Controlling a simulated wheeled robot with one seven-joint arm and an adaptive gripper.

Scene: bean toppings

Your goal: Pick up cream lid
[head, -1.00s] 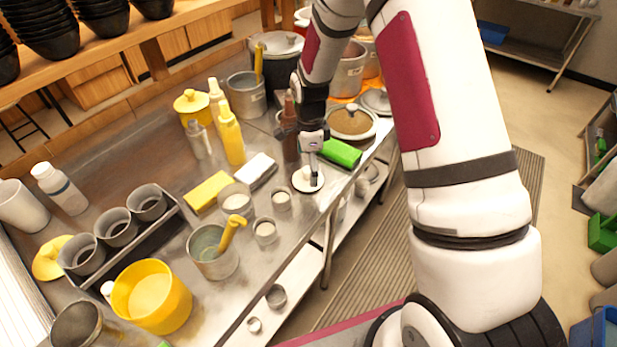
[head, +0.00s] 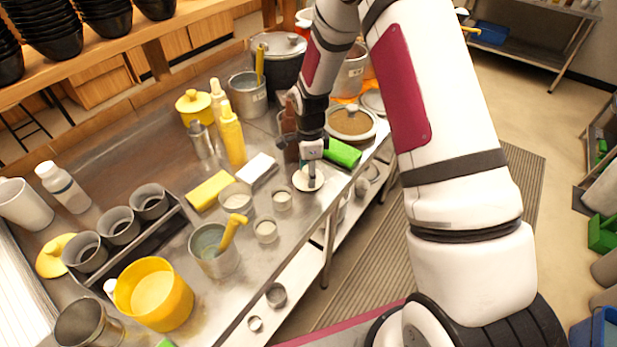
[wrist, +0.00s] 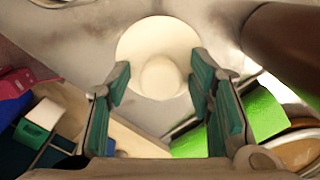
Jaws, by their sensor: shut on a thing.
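The cream lid (head: 299,184) is a pale round disc near the front edge of the metal counter in the head view. In the wrist view the lid (wrist: 138,42) shows from above, with a round knob at its centre. My gripper (head: 311,183) points down over the lid, and its fingers hide part of it. In the wrist view my gripper (wrist: 159,80) has one green-padded finger on each side of the knob. It is shut on the lid. I cannot tell whether the lid is clear of the counter.
A green block (head: 342,153) and a brown bottle (head: 288,135) stand close to my gripper. A white block (head: 257,169), a yellow block (head: 210,190) and small cups (head: 266,231) lie to the left. The counter's front edge is just right of the lid.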

